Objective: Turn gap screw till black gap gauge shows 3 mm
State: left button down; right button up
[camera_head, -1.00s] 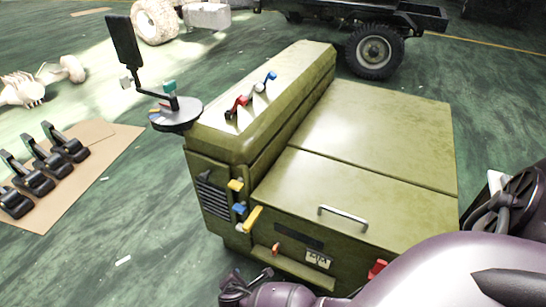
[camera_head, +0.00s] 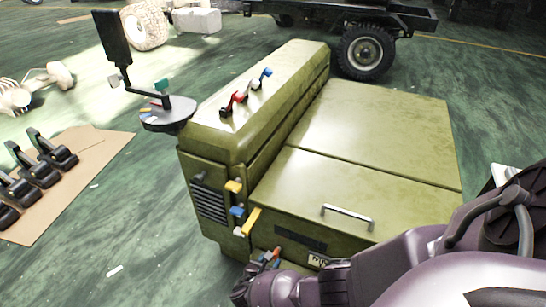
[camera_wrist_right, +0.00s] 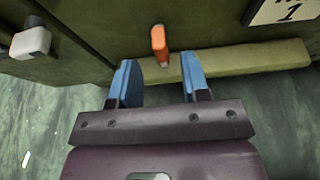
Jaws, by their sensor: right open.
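A small orange-red lever or knob (camera_head: 278,250) sticks out low on the front of the olive-green machine (camera_head: 375,190). In the right wrist view the orange knob (camera_wrist_right: 159,45) is just beyond the fingertips, roughly centred between them. My right gripper (camera_wrist_right: 157,70) is open, with two blue fingers apart and nothing between them. In the head view the right gripper (camera_head: 268,258) is at the machine's lower front, partly hidden by its own wrist. A dark strip (camera_head: 300,238) is on the front panel; I cannot tell whether it is the gap gauge. My left gripper is not in view.
Yellow (camera_head: 234,186) and blue (camera_head: 238,211) handles stick out at the machine's front-left corner. A silver handle (camera_head: 347,215) is on its lid. A ledge (camera_wrist_right: 235,62) runs beside the knob. A round tray (camera_head: 168,115) with a black screen stands at the left corner.

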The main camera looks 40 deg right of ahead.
aim_at(275, 254)
jog(key=shift+b+x, duration=0.75)
jog(key=shift+x, duration=2.05)
grip_shut()
